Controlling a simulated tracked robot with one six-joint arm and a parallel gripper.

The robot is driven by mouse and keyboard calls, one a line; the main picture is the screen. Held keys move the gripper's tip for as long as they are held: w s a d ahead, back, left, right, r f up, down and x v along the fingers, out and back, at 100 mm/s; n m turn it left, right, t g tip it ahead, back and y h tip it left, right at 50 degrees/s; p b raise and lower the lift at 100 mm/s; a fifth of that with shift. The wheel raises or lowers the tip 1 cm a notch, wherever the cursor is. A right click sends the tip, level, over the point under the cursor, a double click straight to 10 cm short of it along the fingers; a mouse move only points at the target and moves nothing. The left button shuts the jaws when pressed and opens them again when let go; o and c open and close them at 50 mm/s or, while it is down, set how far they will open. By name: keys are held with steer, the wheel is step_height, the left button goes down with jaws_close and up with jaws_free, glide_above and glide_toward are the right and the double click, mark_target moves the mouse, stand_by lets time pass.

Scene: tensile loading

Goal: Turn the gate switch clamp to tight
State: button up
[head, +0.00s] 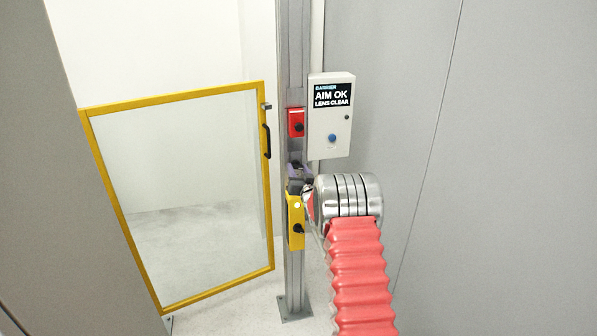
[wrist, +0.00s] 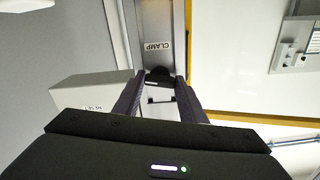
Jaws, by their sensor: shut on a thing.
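The clamp's black knob (wrist: 158,74) sits on the grey metal post, between my two fingertips in the wrist view. A white label reading CLAMP (wrist: 158,46) shows upside down just beyond it. My gripper (wrist: 157,84) is shut on the knob, with a dark finger on each side. The knob's lower part and any tight marking are hidden or too small to read. In the head view my arm reaches the post (head: 295,65) from the right, and the grip itself is too small to make out.
A red unit (head: 296,123) and a yellow unit (head: 297,235), each with a black knob, are on the post. A white box (head: 331,135) reading AIM OK, LENS CLEAR stands right of it. The yellow-framed gate (head: 180,95) is at left. Grey walls flank both sides.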

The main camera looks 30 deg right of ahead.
steer(key=shift+f+m, duration=0.15)
steer(key=shift+m, duration=0.65)
steer(key=shift+f+m, duration=0.15)
steer(key=shift+m, duration=0.65)
steer(key=o, duration=1.1)
steer(key=shift+r, duration=0.2)
steer(key=shift+c, duration=0.2)
steer(key=shift+s, duration=0.1)
steer(key=v, duration=1.3)
steer(key=shift+s+a, duration=0.15)
steer(key=shift+s, duration=0.15)
steer(key=shift+f, duration=0.1)
